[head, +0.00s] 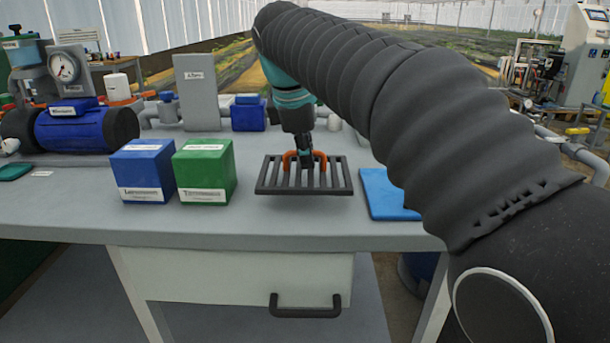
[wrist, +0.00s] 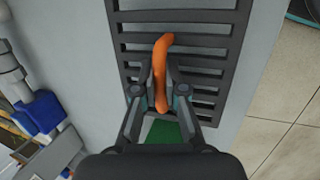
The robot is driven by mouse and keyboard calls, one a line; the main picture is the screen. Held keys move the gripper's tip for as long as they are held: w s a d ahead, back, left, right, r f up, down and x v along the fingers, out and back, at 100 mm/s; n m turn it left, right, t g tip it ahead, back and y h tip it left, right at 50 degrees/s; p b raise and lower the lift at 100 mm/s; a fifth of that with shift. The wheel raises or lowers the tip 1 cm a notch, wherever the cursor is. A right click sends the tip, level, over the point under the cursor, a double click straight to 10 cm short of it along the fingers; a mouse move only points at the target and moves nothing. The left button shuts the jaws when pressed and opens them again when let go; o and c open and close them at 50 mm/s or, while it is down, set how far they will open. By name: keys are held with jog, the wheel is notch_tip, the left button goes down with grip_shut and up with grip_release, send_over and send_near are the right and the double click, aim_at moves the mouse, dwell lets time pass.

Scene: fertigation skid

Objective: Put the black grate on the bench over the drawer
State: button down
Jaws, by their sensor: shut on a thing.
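My gripper (head: 306,162) points down and is shut on an orange handle. In the wrist view my gripper (wrist: 160,88) has its fingers on both sides of the orange handle (wrist: 161,65), with the grate's bars (wrist: 185,46) behind. The drawer is closed, with a dark handle at its front.
A blue box (head: 143,172) and a green box (head: 205,172) stand left of the grate. A blue flat pad (head: 388,194) lies to its right. A grey upright panel (head: 197,92), a blue pump (head: 78,130) and pipes stand at the back. The bench front is clear.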

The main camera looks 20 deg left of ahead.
aim_at(306, 171)
jog(key=shift+f+b, duration=0.5)
jog(key=shift+f, duration=1.45)
jog(key=c, duration=1.2)
grip_release()
jog(key=shift+f, duration=0.1)
jog(key=shift+c, duration=0.2)
jog(key=p+v, duration=0.3)
jog(key=v, duration=0.9)
